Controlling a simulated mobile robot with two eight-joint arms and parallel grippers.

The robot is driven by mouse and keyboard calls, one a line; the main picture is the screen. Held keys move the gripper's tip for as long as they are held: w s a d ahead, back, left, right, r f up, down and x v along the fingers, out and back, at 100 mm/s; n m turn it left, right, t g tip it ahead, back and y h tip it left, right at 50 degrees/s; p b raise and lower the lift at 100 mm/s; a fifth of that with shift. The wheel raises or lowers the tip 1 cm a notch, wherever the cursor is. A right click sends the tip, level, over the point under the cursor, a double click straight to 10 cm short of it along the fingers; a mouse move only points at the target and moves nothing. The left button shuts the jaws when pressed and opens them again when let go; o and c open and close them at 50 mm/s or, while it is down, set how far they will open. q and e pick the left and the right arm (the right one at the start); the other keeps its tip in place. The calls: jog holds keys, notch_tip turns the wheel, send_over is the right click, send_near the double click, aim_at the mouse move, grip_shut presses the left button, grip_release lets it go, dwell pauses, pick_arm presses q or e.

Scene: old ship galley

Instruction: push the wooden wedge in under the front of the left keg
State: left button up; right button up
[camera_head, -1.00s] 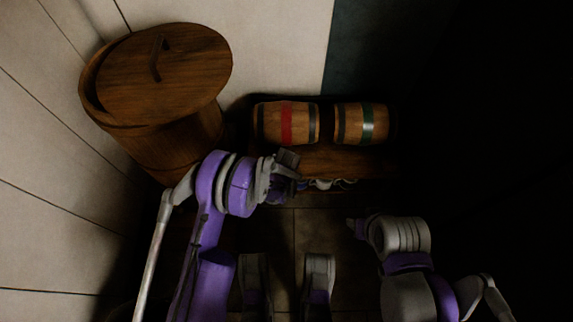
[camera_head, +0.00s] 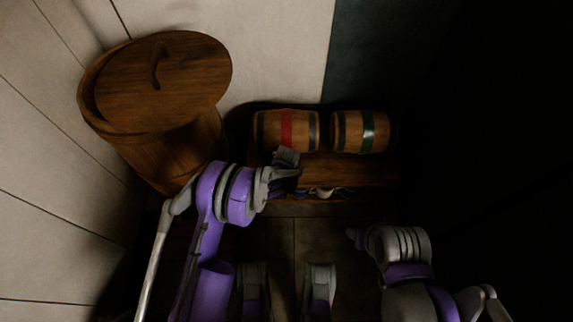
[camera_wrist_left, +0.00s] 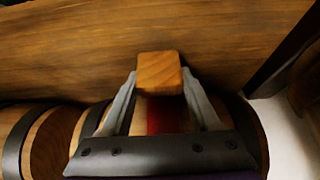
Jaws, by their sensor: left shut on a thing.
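The left keg (camera_head: 270,129), wooden with dark hoops and a red band, lies on its side on a wooden shelf (camera_head: 345,167). My left gripper (camera_head: 286,160) is at the front of this keg, over the shelf's front part. In the left wrist view the gripper (camera_wrist_left: 160,85) is shut on the light wooden wedge (camera_wrist_left: 159,70). The keg's red band (camera_wrist_left: 163,115) shows right behind the wedge, between the fingers. I cannot tell whether wedge and keg touch. The wedge is hidden in the head view. My right gripper (camera_head: 354,236) is low at the right, away from the shelf.
The right keg (camera_head: 350,132), with a green band, lies close beside the left one. Several small cups (camera_head: 325,193) show below the shelf's front edge. A large lidded wooden barrel (camera_head: 160,85) stands at the left, near my left arm. The floor (camera_head: 310,235) before the shelf is clear.

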pick_arm(q)
jog(key=shift+w+b, duration=0.35)
jog(key=shift+w, duration=0.7)
jog(key=o, duration=1.1)
jog(key=shift+c, duration=0.2)
jog(key=shift+c, duration=0.2)
jog(key=shift+c, duration=0.4)
